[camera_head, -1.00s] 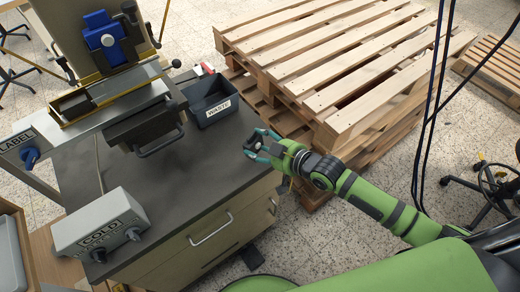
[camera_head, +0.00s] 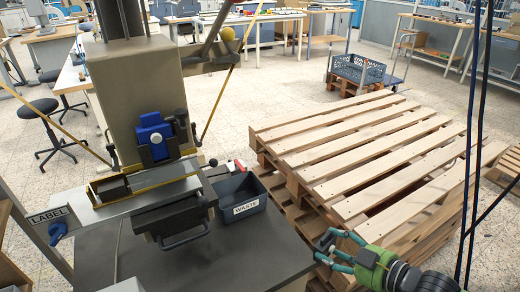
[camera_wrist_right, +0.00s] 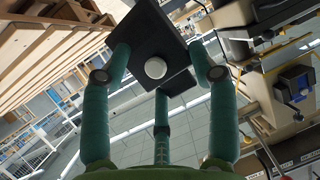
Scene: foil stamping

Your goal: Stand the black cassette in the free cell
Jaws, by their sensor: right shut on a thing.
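My right gripper (camera_head: 333,247) is at the lower right of the head view, beyond the bench's right edge and in front of the pallets. In the right wrist view its teal fingers (camera_wrist_right: 158,75) are shut on a black flat-sided block with a round white knob, which I take for the black cassette (camera_wrist_right: 150,38). The cassette is tilted in that view and partly covered by the fingers. In the head view I cannot make it out clearly. I cannot identify the free cell in either view. My left gripper is not in view.
The stamping press (camera_head: 135,75) stands on the dark bench (camera_head: 240,262). A black WASTE bin (camera_head: 240,196) sits at the bench's right side. Stacked wooden pallets (camera_head: 370,150) fill the right. A blue-grey crate (camera_head: 358,69) is farther back. Open floor (camera_head: 270,95) lies behind the press.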

